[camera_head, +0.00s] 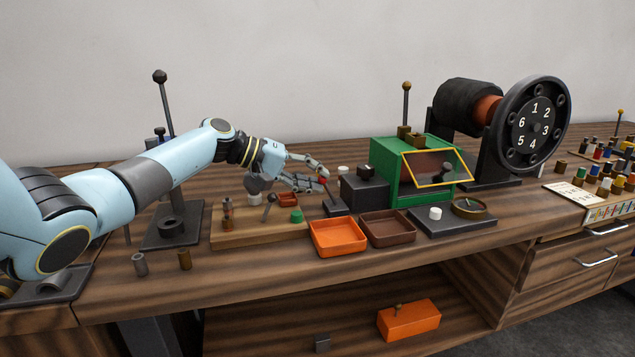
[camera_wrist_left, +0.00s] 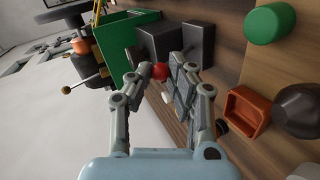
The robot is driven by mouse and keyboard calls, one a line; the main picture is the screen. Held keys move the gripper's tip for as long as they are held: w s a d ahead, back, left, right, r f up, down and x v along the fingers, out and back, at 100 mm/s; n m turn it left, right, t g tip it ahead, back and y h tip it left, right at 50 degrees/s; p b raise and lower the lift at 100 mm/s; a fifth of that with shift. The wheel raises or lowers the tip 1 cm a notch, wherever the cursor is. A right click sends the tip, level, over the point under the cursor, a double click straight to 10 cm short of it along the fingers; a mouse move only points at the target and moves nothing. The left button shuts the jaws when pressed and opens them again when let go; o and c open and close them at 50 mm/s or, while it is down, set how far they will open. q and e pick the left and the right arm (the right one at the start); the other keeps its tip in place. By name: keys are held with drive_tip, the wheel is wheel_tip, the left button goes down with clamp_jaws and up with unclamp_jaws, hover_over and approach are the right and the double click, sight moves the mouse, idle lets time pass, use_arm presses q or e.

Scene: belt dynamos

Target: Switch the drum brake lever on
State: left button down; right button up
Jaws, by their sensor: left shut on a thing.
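A short lever with a red knob (camera_head: 324,180) stands on a small dark base (camera_head: 335,208), left of the black block. No label on it can be read, but it appears to be the drum brake lever. My left gripper (camera_head: 325,179) is shut on the red knob, reaching in from the left. In the left wrist view the red knob (camera_wrist_left: 160,71) shows between the fingertips (camera_wrist_left: 158,77), partly covered by the right-hand finger. The lever's shaft is mostly hidden there. The numbered drum wheel (camera_head: 537,122) stands at the back right. My right gripper is not in view.
A black block (camera_head: 364,192) and a green box (camera_head: 385,160) with a tilted clear flap stand right of the gripper. Orange (camera_head: 338,251) and brown (camera_head: 388,241) trays lie in front. A wooden board (camera_head: 235,236) with small parts lies to the left.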

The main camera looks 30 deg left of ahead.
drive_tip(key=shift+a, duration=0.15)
use_arm(q)
drive_tip(key=c, duration=1.2)
unclamp_jaws()
drive_tip(key=shift+s+a, duration=0.15)
wheel_tip(320, 180, up, 10)
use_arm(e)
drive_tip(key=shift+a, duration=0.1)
use_arm(q)
drive_tip(key=shift+f, duration=0.1)
